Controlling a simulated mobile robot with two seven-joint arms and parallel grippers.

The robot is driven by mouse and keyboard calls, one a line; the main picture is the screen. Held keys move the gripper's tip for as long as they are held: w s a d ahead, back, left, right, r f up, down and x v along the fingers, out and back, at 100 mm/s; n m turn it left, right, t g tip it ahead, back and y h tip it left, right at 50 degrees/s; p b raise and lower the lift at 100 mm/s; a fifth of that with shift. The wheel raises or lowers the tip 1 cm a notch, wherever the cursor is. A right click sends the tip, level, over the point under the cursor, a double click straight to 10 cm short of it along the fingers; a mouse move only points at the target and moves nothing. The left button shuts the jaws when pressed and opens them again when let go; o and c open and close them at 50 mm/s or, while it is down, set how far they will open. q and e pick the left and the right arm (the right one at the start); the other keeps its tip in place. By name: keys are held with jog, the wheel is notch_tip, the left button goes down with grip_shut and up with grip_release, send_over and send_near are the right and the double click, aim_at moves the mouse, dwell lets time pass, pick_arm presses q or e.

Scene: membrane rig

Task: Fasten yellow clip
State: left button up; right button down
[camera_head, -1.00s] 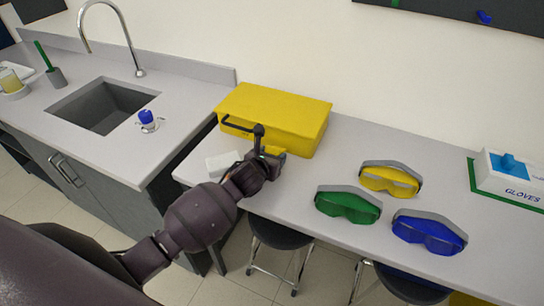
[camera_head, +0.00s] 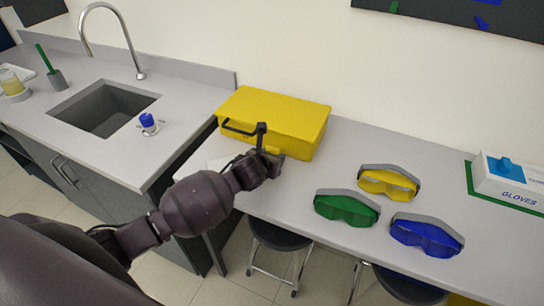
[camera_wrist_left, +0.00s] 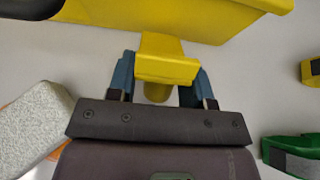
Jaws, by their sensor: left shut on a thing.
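A yellow box (camera_head: 275,112) stands against the wall on the bench, its lid down. A black handle (camera_head: 238,128) is on its front. In the left wrist view the box (camera_wrist_left: 190,18) fills the top. The yellow clip (camera_wrist_left: 167,67) sticks out from the box's front edge there. My left gripper (camera_wrist_left: 160,88) has its blue fingers on both sides of the clip and is shut on it. In the head view my left gripper (camera_head: 270,162) is at the box's front and hides the clip. My right gripper is not in view.
Yellow goggles (camera_head: 388,184), green goggles (camera_head: 346,208) and blue goggles (camera_head: 427,236) lie to the right. A glove box (camera_head: 511,178) stands at the far right. A pale block (camera_wrist_left: 35,122) lies left of my gripper. A sink (camera_head: 105,108) is left. Stools stand below.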

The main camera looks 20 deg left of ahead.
aim_at(274, 152)
pick_arm(q)
jog(key=g, duration=0.1)
jog(key=w+r+g, duration=0.1)
jog(key=shift+a+r+g, duration=0.1)
jog(key=shift+r+g, duration=0.2)
jog(key=shift+g, duration=0.1)
jog(key=shift+w+r, duration=0.65)
jog(key=shift+r, duration=0.1)
jog(key=shift+w, duration=0.1)
jog(key=o, duration=1)
jog(key=shift+c, duration=0.2)
jog(key=shift+s+f, duration=0.1)
jog(key=shift+s, duration=0.2)
jog(key=shift+s+r, duration=0.2)
jog(key=v, duration=1)
